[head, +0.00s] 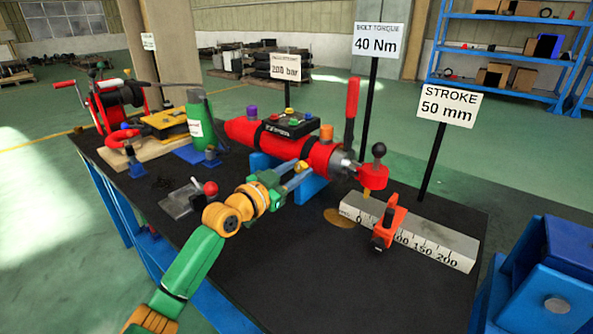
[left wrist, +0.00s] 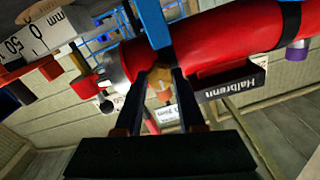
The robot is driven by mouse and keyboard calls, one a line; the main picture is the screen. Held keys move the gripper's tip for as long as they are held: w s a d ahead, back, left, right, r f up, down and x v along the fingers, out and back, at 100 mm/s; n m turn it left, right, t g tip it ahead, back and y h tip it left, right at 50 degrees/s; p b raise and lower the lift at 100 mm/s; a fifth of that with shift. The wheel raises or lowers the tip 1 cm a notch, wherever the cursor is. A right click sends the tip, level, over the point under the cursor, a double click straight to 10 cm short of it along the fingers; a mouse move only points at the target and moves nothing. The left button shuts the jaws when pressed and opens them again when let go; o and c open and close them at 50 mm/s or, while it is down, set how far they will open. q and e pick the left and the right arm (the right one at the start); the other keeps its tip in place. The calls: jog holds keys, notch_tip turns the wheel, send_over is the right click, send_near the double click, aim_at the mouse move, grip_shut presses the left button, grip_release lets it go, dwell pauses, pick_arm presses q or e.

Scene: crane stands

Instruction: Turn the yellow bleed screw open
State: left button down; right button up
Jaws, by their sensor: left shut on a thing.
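The yellow bleed screw (head: 301,166) sits on the near side of the red cylinder (head: 270,141), close to its silver right end. My left gripper (head: 296,174) reaches it from the left front, and its fingers are shut on it. In the left wrist view the fingertips (left wrist: 162,76) close around a small yellow-orange part at the red cylinder (left wrist: 218,42), which appears upside down there. The fingers hide much of the screw, so I cannot tell its turn angle. My right gripper is out of view.
A red lever (head: 352,110) and a black-knobbed red part stand at the cylinder's right end. A scale block (head: 430,240) with an orange slider lies right. A small plate with a red knob (head: 210,188) lies near my forearm. The front of the black tabletop (head: 310,275) is clear.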

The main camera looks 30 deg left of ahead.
pick_arm(q)
jog(key=shift+r+n+p, duration=0.15)
jog(key=shift+n+p, duration=0.4)
jog(key=shift+n, duration=0.15)
jog(key=n+p, duration=0.1)
jog(key=n, duration=0.1)
jog(key=shift+n, duration=0.3)
jog(key=n+p, duration=0.2)
jog(key=n, duration=0.3)
jog(key=shift+a, duration=0.1)
jog(key=n+p, duration=0.2)
jog(key=n, duration=0.4)
jog(key=shift+n, duration=0.4)
jog(key=n+p, duration=0.2)
jog(key=n, duration=0.3)
jog(key=shift+f+n, duration=0.2)
jog(key=shift+n, duration=0.2)
